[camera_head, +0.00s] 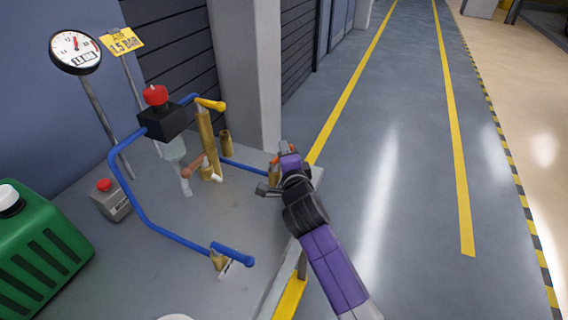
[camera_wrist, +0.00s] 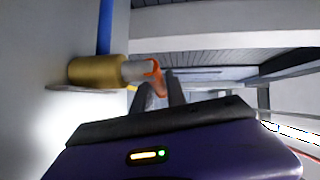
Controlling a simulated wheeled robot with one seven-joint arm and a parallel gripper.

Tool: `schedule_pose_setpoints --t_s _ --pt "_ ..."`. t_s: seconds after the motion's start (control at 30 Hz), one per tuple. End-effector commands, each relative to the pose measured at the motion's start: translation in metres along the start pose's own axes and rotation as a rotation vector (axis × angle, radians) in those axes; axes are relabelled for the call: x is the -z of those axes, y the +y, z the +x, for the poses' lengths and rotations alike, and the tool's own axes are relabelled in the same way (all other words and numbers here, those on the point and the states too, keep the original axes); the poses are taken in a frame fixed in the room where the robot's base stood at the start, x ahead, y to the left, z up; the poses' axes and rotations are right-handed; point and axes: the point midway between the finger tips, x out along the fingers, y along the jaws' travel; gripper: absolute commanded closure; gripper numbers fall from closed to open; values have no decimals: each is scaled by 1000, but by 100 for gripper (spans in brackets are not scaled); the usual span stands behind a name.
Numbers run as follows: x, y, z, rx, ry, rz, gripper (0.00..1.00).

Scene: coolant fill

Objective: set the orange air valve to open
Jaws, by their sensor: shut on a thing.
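The orange air valve handle (camera_wrist: 153,68) shows in the wrist view on a grey stem beside a brass body (camera_wrist: 97,71). My gripper (camera_wrist: 160,92) is shut on the handle, whose lower end lies between the two dark fingers. In the head view a bit of orange (camera_head: 275,159) shows at the bench's right edge, where my gripper (camera_head: 278,172) is. My wrist hides most of the valve there, so I cannot tell the handle's exact angle from that view.
A blue pipe (camera_head: 245,167) runs toward the valve. On the bench (camera_head: 200,250) are a gauge (camera_head: 75,52), a yellow pressure sign (camera_head: 122,41), a black block with red knob (camera_head: 157,96), a yellow lever (camera_head: 211,104) and a green canister (camera_head: 40,250). The floor (camera_head: 390,170) to the right is clear.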

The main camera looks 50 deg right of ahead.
Motion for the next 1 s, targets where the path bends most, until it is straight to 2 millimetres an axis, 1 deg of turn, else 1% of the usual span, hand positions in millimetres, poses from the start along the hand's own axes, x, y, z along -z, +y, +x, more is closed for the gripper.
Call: schedule_pose_setpoints --t_s 0.03,1.0 --pt "-2 7 0 -1 8 2 100" --pt "6 8 -10 -40 266 39 100"
